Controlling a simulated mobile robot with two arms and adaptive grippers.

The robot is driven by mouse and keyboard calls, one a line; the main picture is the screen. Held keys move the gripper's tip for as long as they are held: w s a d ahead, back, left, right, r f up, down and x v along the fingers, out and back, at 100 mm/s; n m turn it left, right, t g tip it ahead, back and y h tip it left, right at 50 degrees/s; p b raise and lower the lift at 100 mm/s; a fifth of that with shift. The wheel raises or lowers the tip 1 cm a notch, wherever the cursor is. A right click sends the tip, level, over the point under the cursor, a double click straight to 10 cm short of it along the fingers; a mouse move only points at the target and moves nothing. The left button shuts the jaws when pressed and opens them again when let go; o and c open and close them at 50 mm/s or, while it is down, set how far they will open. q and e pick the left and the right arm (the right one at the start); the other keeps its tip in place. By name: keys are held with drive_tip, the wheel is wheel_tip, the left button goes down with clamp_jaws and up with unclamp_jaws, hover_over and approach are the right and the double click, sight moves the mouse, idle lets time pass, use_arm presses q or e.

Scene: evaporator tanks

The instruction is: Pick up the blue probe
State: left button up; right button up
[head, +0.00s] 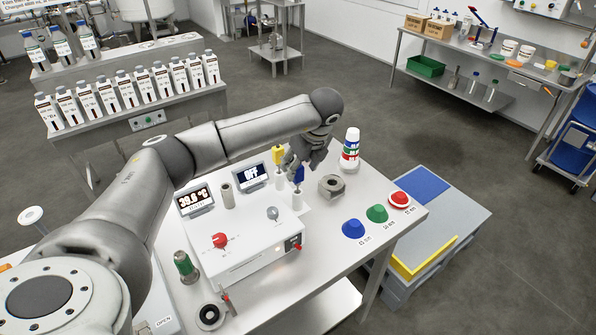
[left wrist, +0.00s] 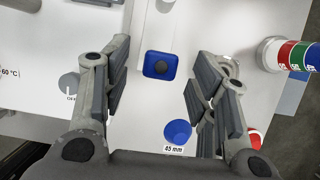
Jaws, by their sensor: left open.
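The blue probe (head: 299,175) stands upright beside the white box, under my left gripper (head: 298,166) in the head view. In the left wrist view its blue square top (left wrist: 160,65) shows between the two fingers, with a gap on each side. My left gripper is open and points down, with nothing held. The gripper partly covers the probe's upper part in the head view. A yellow probe (head: 278,155) stands just behind and left of it. My right gripper is not in view.
A white box (head: 240,250) with a red knob is left of the probe. A grey metal block (head: 331,186) and a striped stack (head: 350,148) stand to the right. Blue (head: 353,229), green (head: 377,213) and red (head: 399,200) caps line the front right edge.

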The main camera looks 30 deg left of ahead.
sight(298, 189)
use_arm(q)
drive_tip(key=shift+p+x, duration=0.45)
drive_tip(key=shift+x, duration=1)
drive_tip(key=shift+r, duration=0.1)
drive_tip(key=c, duration=1.1)
